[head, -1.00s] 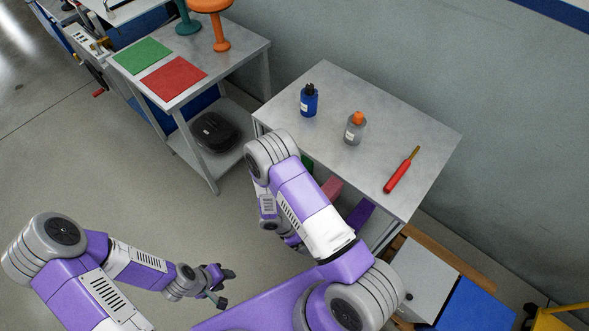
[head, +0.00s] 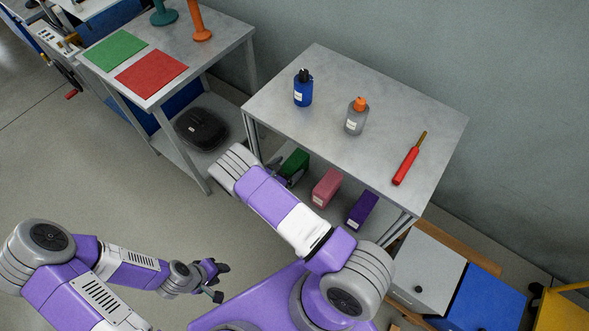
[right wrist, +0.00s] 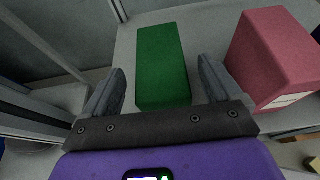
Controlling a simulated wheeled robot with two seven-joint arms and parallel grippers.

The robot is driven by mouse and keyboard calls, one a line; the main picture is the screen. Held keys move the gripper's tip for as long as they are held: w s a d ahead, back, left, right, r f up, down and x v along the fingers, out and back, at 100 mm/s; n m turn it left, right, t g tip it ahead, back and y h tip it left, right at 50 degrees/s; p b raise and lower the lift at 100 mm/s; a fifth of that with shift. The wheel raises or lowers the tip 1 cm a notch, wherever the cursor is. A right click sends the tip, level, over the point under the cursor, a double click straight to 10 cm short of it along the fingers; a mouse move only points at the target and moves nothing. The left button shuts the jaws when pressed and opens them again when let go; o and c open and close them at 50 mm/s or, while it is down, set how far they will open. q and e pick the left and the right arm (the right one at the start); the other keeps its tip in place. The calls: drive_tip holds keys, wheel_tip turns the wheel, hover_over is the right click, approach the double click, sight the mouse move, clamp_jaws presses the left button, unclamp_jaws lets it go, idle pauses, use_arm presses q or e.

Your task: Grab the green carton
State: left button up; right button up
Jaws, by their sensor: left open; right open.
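The green carton (head: 294,165) stands on the lower shelf of the right-hand metal table. It also shows in the right wrist view (right wrist: 162,66), upright between the fingers. My right gripper (right wrist: 164,88) is open, with one finger on each side of the carton and a visible gap on both sides. In the head view the right gripper (head: 278,172) is partly hidden by my arm at the carton's left. My left gripper (head: 219,283) is open and empty over the floor at the lower left.
A pink carton (head: 326,187) stands close to the right of the green one, with a purple carton (head: 361,209) further right. Table legs flank the shelf.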

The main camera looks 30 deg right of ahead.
drive_tip(key=x, duration=0.3)
drive_tip(key=shift+f+b, duration=0.15)
drive_tip(key=shift+b, duration=0.15)
drive_tip(key=shift+s, duration=0.1)
drive_tip(key=c, duration=1.2)
drive_tip(key=shift+c, duration=0.5)
